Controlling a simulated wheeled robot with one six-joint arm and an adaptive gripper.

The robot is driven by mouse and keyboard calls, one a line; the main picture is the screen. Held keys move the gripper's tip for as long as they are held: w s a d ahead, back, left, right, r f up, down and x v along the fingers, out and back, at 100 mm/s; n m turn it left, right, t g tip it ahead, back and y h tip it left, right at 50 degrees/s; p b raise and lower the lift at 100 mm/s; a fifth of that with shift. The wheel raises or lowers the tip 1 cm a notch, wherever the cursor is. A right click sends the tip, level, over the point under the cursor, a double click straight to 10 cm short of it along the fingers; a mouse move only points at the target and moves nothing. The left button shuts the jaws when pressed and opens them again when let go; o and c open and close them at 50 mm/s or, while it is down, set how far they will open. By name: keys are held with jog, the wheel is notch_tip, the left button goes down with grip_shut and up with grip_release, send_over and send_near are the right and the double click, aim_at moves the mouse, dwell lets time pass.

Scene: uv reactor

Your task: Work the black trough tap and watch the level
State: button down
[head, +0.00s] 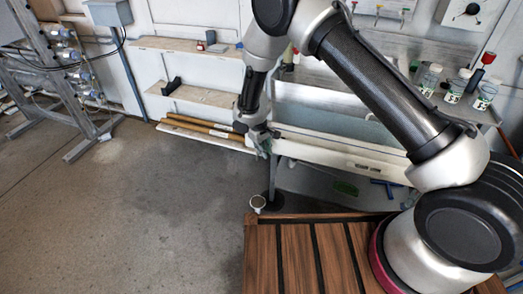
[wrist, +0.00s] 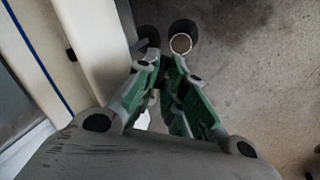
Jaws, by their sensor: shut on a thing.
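The trough (head: 340,150) is a long pale basin along the wall, with grey-blue water (head: 345,122) in it. In the wrist view its pale wall (wrist: 95,40) runs down the left side. My gripper (head: 264,148) is at the trough's left end. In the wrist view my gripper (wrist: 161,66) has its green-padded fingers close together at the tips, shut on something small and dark. It appears to be the black trough tap, mostly hidden by the fingers. I cannot tell the tap's angle or read the exact level.
A small white-rimmed cup (head: 258,202) stands on the floor below my gripper. It also shows in the wrist view (wrist: 180,44). Lidded jars (head: 457,86) stand on a ledge at right. Shelves (head: 187,47) line the wall. The floor at left is clear.

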jog(key=n, duration=0.2)
jog(key=shift+w+d+n, duration=0.3)
jog(key=shift+d, duration=0.1)
jog(key=shift+w+d+n+t+y, duration=0.1)
jog(key=shift+w+n+t+y, duration=0.1)
jog(key=shift+n, duration=0.55)
jog(key=shift+w+d+n+t+y, duration=0.1)
jog(key=shift+w+n+y, duration=0.1)
jog(key=shift+n, duration=0.55)
jog(key=c, duration=1.5)
grip_release()
